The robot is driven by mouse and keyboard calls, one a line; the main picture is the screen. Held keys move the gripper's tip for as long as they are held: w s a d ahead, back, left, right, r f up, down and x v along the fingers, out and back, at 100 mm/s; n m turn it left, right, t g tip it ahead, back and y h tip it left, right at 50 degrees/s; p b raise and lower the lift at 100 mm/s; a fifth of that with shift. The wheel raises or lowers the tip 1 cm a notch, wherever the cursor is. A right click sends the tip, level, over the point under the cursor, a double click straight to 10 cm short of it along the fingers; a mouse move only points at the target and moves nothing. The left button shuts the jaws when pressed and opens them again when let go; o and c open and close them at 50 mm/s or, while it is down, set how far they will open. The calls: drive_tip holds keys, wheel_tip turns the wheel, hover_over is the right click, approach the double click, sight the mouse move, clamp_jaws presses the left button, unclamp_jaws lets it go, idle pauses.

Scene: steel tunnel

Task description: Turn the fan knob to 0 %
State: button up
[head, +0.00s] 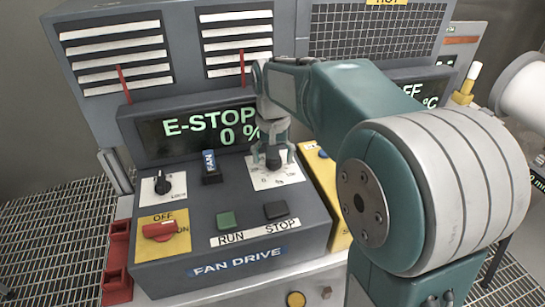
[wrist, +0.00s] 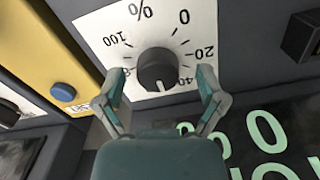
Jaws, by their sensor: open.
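The fan knob (wrist: 157,68) is a round black knob on a white dial plate (wrist: 100,22) marked in percent. Its white pointer line faces the bottom of the wrist view, just past the 40 mark and away from 0, which is at the upper right. My gripper (wrist: 160,76) is open, with one finger on each side of the knob and visible gaps between. In the head view my gripper (head: 274,152) is over the dial plate (head: 285,180), partly hiding the knob. The display (head: 195,133) reads E-STOP and 0 %.
On the fan drive panel are a small black selector (head: 163,184), a red OFF/ON switch (head: 159,230), a green RUN button (head: 227,220) and a dark STOP button (head: 276,211). A yellow panel with a blue button (wrist: 63,92) adjoins the dial side.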

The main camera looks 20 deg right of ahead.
wheel_tip(320, 180, up, 12)
idle(0.5)
drive_tip(key=shift+f, duration=0.1)
